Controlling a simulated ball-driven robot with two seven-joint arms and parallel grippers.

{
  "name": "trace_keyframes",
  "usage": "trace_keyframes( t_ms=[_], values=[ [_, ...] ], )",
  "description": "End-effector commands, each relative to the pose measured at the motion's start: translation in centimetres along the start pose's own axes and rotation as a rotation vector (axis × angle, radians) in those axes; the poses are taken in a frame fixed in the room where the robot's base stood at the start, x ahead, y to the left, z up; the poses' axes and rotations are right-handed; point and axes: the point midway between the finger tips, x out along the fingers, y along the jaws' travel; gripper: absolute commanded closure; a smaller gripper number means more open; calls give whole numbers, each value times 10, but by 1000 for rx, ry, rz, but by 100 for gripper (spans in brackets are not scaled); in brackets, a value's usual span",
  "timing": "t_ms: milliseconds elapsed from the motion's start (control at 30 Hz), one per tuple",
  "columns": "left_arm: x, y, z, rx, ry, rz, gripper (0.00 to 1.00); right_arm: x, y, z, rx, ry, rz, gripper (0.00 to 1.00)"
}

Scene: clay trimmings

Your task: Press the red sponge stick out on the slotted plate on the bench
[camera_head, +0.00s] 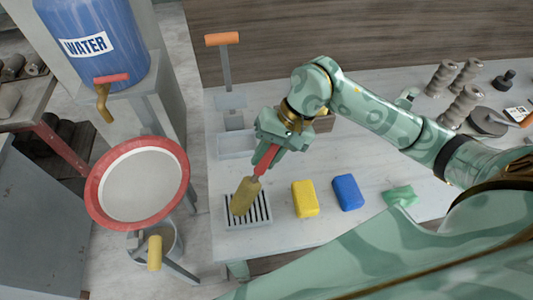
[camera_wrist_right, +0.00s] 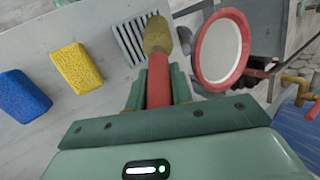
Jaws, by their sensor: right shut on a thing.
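The red sponge stick has a red handle (camera_head: 266,161) and a long yellowish-brown sponge head (camera_head: 245,195). My right gripper (camera_head: 269,155) is shut on the handle, and the stick tilts with its head down and to the left. The slotted plate (camera_head: 262,212), pale with dark slots, lies at the bench's front left corner. The sponge head overlaps the plate in the head view; I cannot tell whether it presses on it. In the right wrist view the sponge head (camera_wrist_right: 157,36) is at the right edge of the plate (camera_wrist_right: 128,42). My left gripper is out of view.
A yellow sponge (camera_head: 305,198), a blue sponge (camera_head: 347,192) and a green cloth-like piece (camera_head: 400,196) lie right of the plate. A red-rimmed basin (camera_head: 96,190) stands left of the bench, below a blue water barrel (camera_head: 95,45). Grey clay pieces (camera_head: 463,105) stand at the back right.

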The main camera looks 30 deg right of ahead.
Motion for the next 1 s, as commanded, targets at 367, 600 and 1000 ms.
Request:
trace_keyframes(
  t_ms=[367,600,1000],
  values=[
    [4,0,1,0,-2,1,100,4,2,-1,0,0,0,100],
    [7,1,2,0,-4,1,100,7,4,-1,-1,0,0,100],
    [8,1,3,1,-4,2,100,9,5,-2,0,-1,0,100]
  ],
)
